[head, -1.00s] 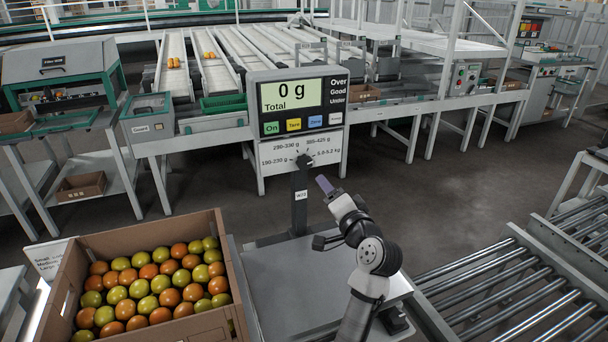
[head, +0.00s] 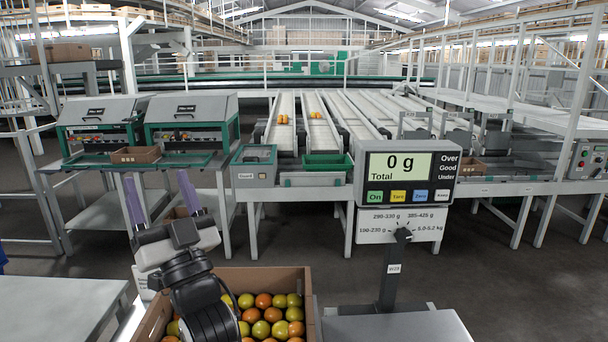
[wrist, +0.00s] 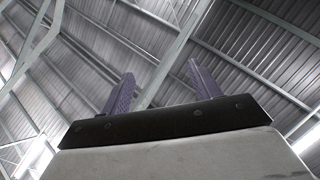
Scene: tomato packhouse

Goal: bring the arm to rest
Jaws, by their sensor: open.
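My gripper (head: 160,198) is raised in the head view at the lower left, in front of the green-trimmed machines. Its two purple fingers point up and stand wide apart with nothing between them. In the wrist view the same gripper (wrist: 160,92) is open and empty against the roof. My dark wrist and arm cover part of a cardboard box (head: 311,318) of red-orange and green tomatoes below.
A scale with a display (head: 408,180) reading 0 g stands right of the box, its grey platform (head: 390,328) empty. A grey table (head: 60,312) is at the lower left. Conveyor lanes (head: 322,125) and a bench with a green tray (head: 327,163) lie behind. Open floor shows at right.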

